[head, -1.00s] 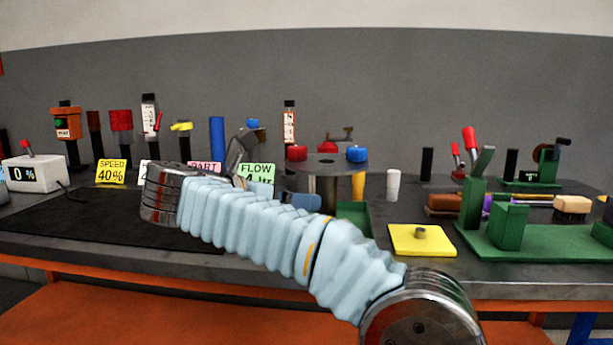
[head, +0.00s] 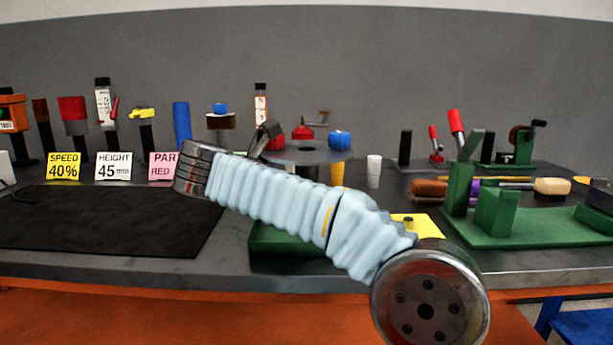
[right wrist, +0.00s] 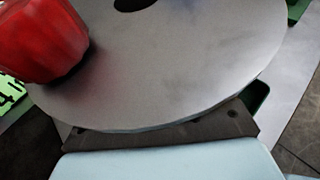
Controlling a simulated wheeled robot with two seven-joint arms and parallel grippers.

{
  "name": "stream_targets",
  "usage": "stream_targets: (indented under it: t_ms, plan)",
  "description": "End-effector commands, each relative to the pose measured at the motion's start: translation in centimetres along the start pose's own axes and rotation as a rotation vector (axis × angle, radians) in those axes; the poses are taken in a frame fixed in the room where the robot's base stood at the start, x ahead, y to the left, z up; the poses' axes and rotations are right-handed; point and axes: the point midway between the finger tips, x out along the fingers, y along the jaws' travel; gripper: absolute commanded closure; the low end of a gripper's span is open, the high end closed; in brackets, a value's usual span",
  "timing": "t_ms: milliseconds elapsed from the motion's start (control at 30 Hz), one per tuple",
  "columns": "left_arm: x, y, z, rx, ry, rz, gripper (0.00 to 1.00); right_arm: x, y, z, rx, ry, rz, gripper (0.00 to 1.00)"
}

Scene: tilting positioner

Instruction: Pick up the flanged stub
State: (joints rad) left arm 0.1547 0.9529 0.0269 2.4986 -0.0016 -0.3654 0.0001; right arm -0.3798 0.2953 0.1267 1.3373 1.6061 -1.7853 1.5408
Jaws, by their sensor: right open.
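A small dark grey stub (head: 408,222), which looks like the flanged stub, stands on a yellow plate (head: 431,226) right of centre in the head view. My sleeved right arm passes in front of part of the plate. My right gripper (head: 268,136) is a dark shape beyond the arm, left of the stub and apart from it, by the positioner's round grey disc (head: 310,154). It is open; its fingertips are not clear. The right wrist view shows the disc (right wrist: 170,60) close up with a red knob (right wrist: 42,40), but no stub. My left gripper is out of view.
A green tray (head: 285,241) lies partly behind my arm. A blue knob (head: 340,139) sits on the disc, with a white cup (head: 374,171) to the right. A green fixture (head: 495,222) stands at right. A bare black mat (head: 100,220) lies at left.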

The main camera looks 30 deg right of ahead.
Motion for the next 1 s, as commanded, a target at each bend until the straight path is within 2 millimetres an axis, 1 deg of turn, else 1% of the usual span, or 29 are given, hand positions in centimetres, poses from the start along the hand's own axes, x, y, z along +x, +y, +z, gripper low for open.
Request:
stream_targets:
  t_ms: [33,100,200,300,467,900,967,1000]
  plan:
    - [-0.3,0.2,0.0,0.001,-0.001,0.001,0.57,0.9,0.2,0.0,-0.001,0.000,-0.004,0.22]
    - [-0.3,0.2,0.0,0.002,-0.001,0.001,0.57,2.0,0.2,-0.1,0.000,0.000,-0.003,0.22]
    - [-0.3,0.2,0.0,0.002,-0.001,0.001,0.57,3.0,0.3,-0.2,-0.002,0.000,-0.001,0.22]
    - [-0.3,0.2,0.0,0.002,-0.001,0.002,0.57,3.3,0.3,-0.2,-0.001,0.000,-0.001,0.22]
    - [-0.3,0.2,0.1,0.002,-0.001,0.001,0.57,3.3,0.3,-0.2,-0.001,0.000,0.000,0.22]
    - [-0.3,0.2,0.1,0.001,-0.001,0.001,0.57,3.3,0.3,-0.2,-0.001,0.000,0.000,0.89]
    - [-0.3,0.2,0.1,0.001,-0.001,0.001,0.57,3.3,0.3,-0.2,-0.001,0.000,0.000,0.98]
    - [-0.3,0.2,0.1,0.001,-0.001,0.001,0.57,3.3,0.3,-0.2,-0.001,0.000,0.000,1.00]
